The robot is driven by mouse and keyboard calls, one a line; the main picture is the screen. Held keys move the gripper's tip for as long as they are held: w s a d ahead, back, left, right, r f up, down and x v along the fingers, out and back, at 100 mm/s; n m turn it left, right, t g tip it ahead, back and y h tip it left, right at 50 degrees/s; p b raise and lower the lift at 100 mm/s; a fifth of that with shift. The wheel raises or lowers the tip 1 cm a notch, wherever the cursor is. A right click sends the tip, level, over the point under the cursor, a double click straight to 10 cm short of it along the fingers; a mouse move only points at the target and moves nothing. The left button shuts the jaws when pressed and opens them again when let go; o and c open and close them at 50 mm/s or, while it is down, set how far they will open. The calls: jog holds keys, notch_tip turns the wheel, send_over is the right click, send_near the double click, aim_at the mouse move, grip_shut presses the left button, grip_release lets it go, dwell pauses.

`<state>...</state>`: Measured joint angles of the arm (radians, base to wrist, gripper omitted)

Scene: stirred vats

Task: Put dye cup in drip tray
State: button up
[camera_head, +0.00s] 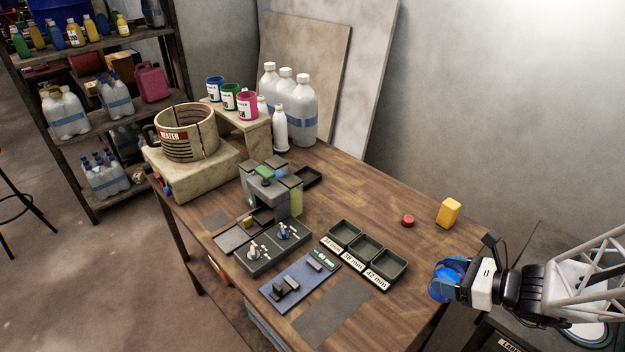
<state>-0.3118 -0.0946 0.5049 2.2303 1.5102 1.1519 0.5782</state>
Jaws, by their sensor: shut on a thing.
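My gripper (445,281) is at the right, past the table's right edge, shut on a blue rounded thing (440,286). The fingers hide part of it, and I cannot tell for sure whether it is the dye cup. A small dark shallow tray (313,177) lies on the table behind the grey machine; it may be the drip tray, but no label shows. A flat grey tray-like plate (229,238) lies at the machine's front left. My gripper is well to the right of both and apart from them.
The grey machine (266,190), a control box (262,262), labelled bins (365,249) and a blue board (296,290) fill the table's middle. A red cap (408,221) and yellow container (448,212) stand at the right. Labelled blue, green and pink tins (247,106) stand on a rear riser.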

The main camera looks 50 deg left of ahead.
jog(key=w+a+r+n+g, duration=0.1)
jog(key=w+a, duration=0.3)
jog(key=a, duration=0.3)
jog(key=w+a+r+g, duration=0.1)
jog(key=w+a, duration=0.4)
jog(key=a, duration=0.2)
notch_tip(320, 180, up, 3)
jog(key=n+g+h, duration=0.2)
jog(key=n+g, duration=0.1)
jog(key=n, duration=0.1)
send_over(305, 180)
jog(key=shift+r, duration=0.15)
notch_tip(305, 180, down, 6)
jog(key=shift+f, duration=1.95)
jog(key=shift+f, duration=0.15)
